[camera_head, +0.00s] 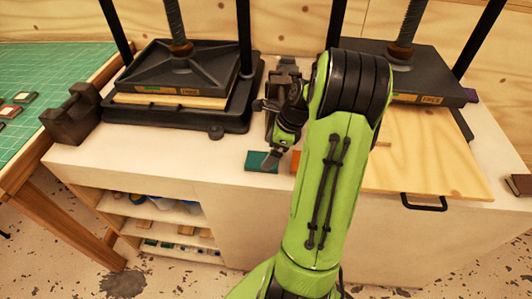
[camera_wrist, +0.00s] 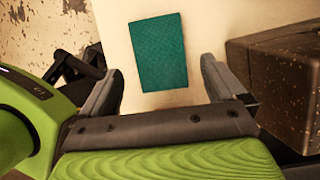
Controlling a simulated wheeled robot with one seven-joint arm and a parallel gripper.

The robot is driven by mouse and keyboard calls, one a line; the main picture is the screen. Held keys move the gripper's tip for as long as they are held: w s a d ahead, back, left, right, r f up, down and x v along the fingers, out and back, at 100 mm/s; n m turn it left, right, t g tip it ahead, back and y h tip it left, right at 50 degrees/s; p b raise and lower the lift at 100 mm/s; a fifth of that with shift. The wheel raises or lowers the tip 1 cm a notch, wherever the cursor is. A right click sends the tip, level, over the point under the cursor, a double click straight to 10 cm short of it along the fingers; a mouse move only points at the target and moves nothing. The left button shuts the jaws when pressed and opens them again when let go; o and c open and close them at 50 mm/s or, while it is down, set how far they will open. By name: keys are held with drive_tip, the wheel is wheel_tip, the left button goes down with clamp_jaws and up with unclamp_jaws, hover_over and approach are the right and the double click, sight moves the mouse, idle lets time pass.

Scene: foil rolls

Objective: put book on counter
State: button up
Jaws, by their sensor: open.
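A flat teal book (camera_head: 262,161) lies on the pale counter (camera_head: 180,155), near its front edge in the head view. In the wrist view the book (camera_wrist: 158,50) lies flat, a little tilted, in the space between my two fingers. My gripper (camera_wrist: 162,70) is open and empty, with one finger on each side of the book in that view. I cannot tell how far above the counter the fingertips are. In the head view my gripper (camera_head: 275,153) is just beside and over the book, partly hidden by my green arm.
A black press (camera_head: 185,75) stands left of my arm and another press (camera_head: 425,80) right of it, over a wooden board (camera_head: 425,150). A dark block (camera_head: 72,115) sits at the counter's left end. An orange item (camera_head: 295,160) shows beside my arm. Open shelves (camera_head: 160,215) lie below.

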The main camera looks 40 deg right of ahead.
drive_tip(key=p+v, duration=0.3)
drive_tip(key=v, duration=0.5)
drive_tip(key=w+a+r+n+h, duration=0.1)
drive_tip(key=a+r+n, duration=0.25)
drive_tip(key=a, duration=0.25)
drive_tip(key=a+r+n+h, duration=0.1)
drive_tip(key=a+r+n, duration=0.2)
drive_tip(key=a+n, duration=0.25)
drive_tip(key=s+a+r+n+t, duration=0.1)
drive_tip(key=s+a+n, duration=0.5)
drive_tip(key=n, duration=0.3)
drive_tip(key=s+a+r+n+t, duration=0.1)
drive_tip(key=s+a+r+n, duration=0.1)
drive_tip(key=s+a+n, duration=0.4)
drive_tip(key=a+n, duration=0.3)
drive_tip(key=n, duration=0.1)
drive_tip(key=shift+r+h+b, duration=0.3)
drive_tip(key=shift+h, duration=0.1)
drive_tip(key=shift+s, duration=0.1)
